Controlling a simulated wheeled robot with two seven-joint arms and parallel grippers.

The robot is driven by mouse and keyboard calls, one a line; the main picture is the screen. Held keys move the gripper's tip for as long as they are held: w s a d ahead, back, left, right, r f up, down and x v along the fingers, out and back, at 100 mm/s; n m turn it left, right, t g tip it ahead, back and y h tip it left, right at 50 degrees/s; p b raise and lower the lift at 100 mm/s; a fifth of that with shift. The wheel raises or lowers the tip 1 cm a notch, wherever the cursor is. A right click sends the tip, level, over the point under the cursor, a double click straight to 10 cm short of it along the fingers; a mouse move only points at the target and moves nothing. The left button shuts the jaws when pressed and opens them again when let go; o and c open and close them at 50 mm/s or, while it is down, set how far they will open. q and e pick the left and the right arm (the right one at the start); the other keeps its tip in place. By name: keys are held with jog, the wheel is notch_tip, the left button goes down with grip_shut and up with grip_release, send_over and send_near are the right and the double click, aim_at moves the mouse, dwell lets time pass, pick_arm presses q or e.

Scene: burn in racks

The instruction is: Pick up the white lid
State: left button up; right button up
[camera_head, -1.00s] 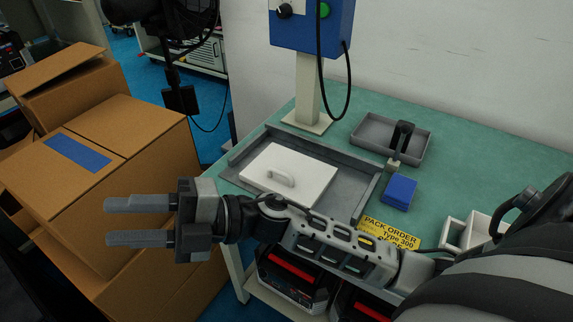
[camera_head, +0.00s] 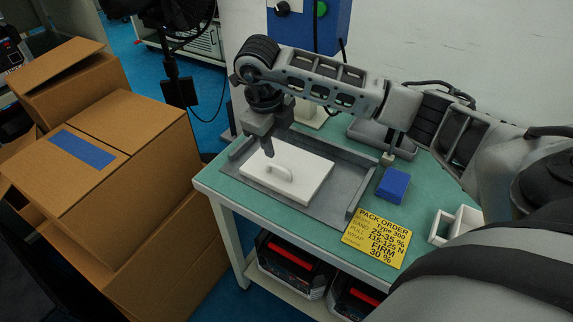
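The white lid (camera_head: 312,182) lies flat in a grey tray (camera_head: 351,197) on the green bench. Its raised handle (camera_head: 279,173) stands on top, left of the lid's middle. My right gripper (camera_head: 269,152) points down over the lid's back left part, just behind the handle. It appears apart from the handle. Its fingers line up in this view, so the gap between them is hidden. My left gripper is not in view.
A grey bin (camera_head: 405,147) is partly behind my arm. Cardboard boxes (camera_head: 130,130) stand left of the bench (camera_head: 222,190).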

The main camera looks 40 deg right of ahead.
send_over(281, 168)
jog(key=f, duration=0.2)
jog(key=a+f, duration=0.1)
jog(key=f, duration=0.2)
jog(key=f+p, duration=0.1)
jog(key=f, duration=0.1)
jog(key=d+f, duration=0.1)
jog(key=f, duration=0.1)
jog(key=shift+f, duration=0.1)
grip_shut()
